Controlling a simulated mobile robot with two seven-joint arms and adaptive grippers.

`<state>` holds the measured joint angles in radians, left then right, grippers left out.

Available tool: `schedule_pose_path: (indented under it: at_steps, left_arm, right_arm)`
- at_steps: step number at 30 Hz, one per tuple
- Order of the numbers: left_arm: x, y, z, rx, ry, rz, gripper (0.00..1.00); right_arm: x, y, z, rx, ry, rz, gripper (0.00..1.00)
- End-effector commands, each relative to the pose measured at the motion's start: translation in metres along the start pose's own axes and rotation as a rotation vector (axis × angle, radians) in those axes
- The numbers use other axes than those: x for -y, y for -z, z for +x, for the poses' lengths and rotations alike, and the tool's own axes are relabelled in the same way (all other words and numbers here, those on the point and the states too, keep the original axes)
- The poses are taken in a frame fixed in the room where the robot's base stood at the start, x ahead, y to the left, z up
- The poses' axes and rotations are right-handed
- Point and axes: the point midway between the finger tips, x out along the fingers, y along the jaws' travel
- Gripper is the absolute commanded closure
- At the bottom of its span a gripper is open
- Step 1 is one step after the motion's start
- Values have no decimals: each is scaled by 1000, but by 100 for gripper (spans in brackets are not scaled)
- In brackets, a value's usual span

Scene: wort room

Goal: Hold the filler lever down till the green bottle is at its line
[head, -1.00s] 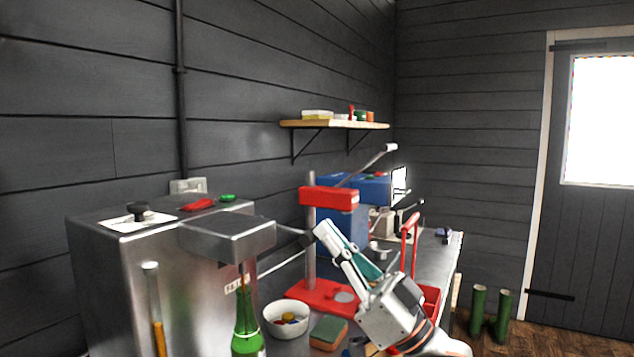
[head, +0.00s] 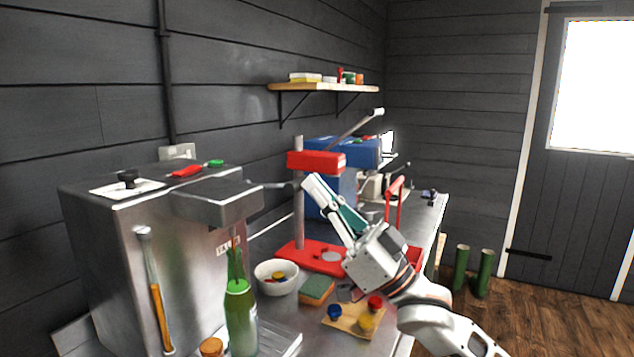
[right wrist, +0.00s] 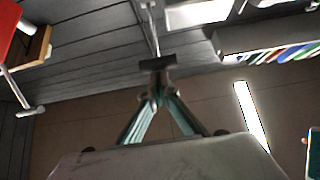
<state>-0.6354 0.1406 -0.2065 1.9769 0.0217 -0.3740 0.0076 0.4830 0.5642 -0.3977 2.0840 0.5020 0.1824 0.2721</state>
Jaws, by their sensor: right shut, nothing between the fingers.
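The steel filler (head: 135,255) stands at the left with its spout head (head: 215,205) over the green bottle (head: 240,318). The bottle is upright, with a thin tube in its neck and a pale ring (head: 237,286) below the neck; I cannot make out the liquid level for certain. The filler lever (head: 272,186) sticks out to the right, nearly level. My right gripper (head: 312,181) is shut and empty, its tips close to the lever's end; contact is unclear. In the right wrist view, a dark bar (right wrist: 157,62) shows at the fingertips. My left gripper is out of view.
A white bowl (head: 275,289), a sponge (head: 317,291) and a wooden board with coloured knobs (head: 352,321) lie on the bench. A red press (head: 298,225) stands behind my right gripper. An orange cap (head: 211,347) is beside the bottle.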

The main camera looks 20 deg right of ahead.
Motion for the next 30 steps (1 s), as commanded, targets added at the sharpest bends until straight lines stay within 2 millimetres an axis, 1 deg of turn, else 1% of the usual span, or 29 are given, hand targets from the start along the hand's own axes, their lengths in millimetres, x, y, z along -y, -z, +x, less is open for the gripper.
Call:
schedule_pose_path:
  at_steps: [1, 2, 3, 5, 9, 12, 15, 20, 30]
  left_arm:
    - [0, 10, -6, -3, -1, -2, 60]
    - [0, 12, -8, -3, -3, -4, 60]
    - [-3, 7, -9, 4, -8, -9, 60]
    - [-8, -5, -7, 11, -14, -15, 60]
    - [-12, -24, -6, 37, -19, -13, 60]
    - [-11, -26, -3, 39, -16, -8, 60]
    - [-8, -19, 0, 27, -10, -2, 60]
    - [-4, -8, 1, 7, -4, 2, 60]
    - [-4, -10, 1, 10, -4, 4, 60]
  right_arm:
    - [0, 14, 11, -6, 3, -5, 100]
    - [-1, 18, 14, -6, 3, -4, 100]
    - [-3, 16, 9, -4, 2, -2, 100]
    - [-3, 10, -13, 1, -1, 0, 100]
    - [-3, 10, -45, 0, -1, 2, 100]
    - [-3, 12, -63, -2, 0, 1, 100]
    - [-3, 14, -76, -3, 0, 1, 100]
    - [-2, 16, -87, -7, 2, 0, 100]
    - [-2, 18, -90, -10, 3, 0, 100]
